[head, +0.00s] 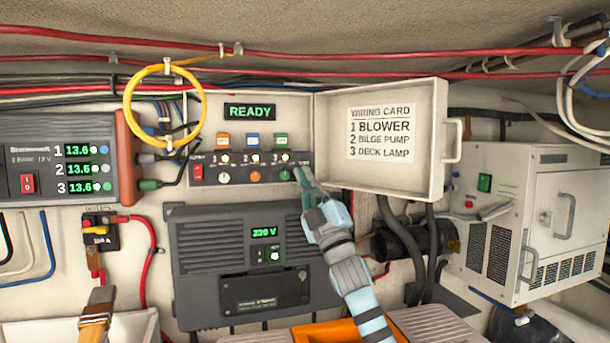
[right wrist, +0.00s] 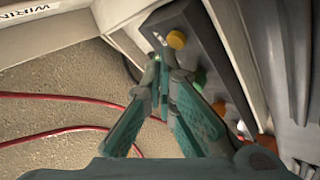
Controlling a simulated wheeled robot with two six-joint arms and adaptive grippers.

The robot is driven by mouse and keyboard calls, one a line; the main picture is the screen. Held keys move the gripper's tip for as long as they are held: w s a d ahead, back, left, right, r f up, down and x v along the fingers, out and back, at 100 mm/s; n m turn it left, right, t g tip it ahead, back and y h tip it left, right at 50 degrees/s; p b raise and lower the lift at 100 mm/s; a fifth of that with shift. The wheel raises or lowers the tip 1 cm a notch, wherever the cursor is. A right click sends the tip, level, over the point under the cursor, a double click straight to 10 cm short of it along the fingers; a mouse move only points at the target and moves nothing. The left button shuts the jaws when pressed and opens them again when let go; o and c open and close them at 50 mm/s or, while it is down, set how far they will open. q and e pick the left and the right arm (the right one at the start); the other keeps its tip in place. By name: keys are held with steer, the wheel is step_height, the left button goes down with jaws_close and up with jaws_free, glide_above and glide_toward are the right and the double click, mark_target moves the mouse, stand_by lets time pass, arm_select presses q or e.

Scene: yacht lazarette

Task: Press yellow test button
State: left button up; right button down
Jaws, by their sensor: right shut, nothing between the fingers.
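The yellow test button (right wrist: 176,39) shows in the right wrist view as a round yellow cap near the end of the dark switch panel (right wrist: 192,20). In the head view the button is hidden behind my right gripper. That panel (head: 240,182) sits in the open white box, with a red switch and white, orange and green knobs. My right gripper (head: 300,172) is shut and empty at the panel's right end. In the right wrist view its fingertips (right wrist: 163,60) are close beside the button; I cannot tell whether they touch. My left gripper is not in view.
The box's open door (head: 385,140) carries a wiring card and stands right of my gripper. A grey inverter (head: 205,255) is below the panel. A green READY display (head: 249,111) is above it. A yellow cable loop (head: 128,100) hangs at left.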

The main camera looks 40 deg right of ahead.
steer(key=shift+w, duration=0.15)
stand_by(0.5)
steer(key=shift+s+a+b, duration=0.1)
steer(key=shift+s+b, duration=0.2)
steer(key=shift+s, duration=0.1)
steer(key=s+b, duration=0.1)
steer(key=s+a+b, duration=0.1)
steer(key=s, duration=0.1)
steer(key=s+b, duration=0.1)
steer(key=shift+s+a, duration=0.35)
steer(key=shift+s, duration=0.05)
stand_by(0.5)
